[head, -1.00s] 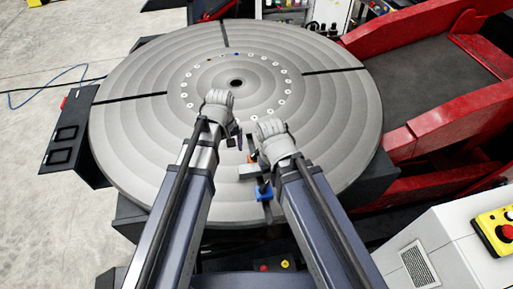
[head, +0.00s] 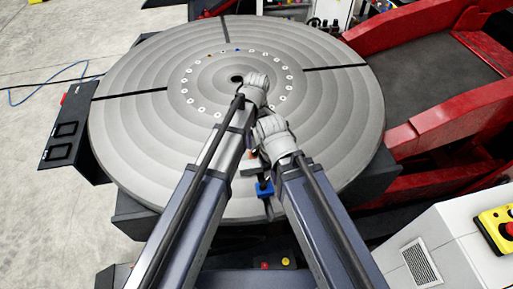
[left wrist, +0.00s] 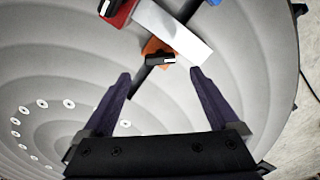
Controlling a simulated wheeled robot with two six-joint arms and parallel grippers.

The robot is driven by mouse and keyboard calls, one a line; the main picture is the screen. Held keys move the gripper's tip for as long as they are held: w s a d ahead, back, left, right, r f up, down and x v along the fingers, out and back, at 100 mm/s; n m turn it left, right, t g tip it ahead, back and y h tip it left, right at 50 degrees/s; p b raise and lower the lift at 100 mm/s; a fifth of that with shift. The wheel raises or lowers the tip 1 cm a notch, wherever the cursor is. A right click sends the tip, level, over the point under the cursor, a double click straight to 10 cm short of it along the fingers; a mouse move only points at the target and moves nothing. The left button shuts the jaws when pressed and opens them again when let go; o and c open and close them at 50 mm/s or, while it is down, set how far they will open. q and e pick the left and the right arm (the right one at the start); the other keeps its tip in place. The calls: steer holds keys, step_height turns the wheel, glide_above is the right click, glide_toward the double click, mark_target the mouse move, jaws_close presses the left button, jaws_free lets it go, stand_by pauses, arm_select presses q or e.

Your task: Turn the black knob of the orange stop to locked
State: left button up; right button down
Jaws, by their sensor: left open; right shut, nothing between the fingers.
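The orange stop (left wrist: 153,47) sits on the dark radial slot of the grey round plate, against a pale block (left wrist: 172,30). Its black knob (left wrist: 160,60) lies nearly crosswise in the left wrist view, with a pale mark at its right end. My left gripper (left wrist: 160,76) is open, its fingertips either side of the knob in that view; contact cannot be told. In the head view a bit of the orange stop (head: 252,155) shows beside my right gripper (head: 270,135). That gripper is shut and empty, its fingertips mostly hidden.
A blue stop (head: 264,188) sits nearer the plate's front edge. White-ringed holes circle the centre of the plate (head: 140,150). Red framework (head: 440,140) stands at the right.

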mark_target(256, 148)
arm_select(q)
step_height(256, 148, down, 6)
steer(key=b, duration=0.5)
steer(key=shift+f+b, duration=0.25)
steer(key=shift+b, duration=0.1)
arm_select(e)
step_height(256, 148, down, 6)
steer(key=shift+f, duration=0.25)
arm_select(q)
steer(key=shift+r, duration=0.1)
steer(key=c, duration=1.4)
steer(key=shift+m, duration=0.3)
steer(key=m, duration=0.3)
steer(key=shift+m, duration=2.2)
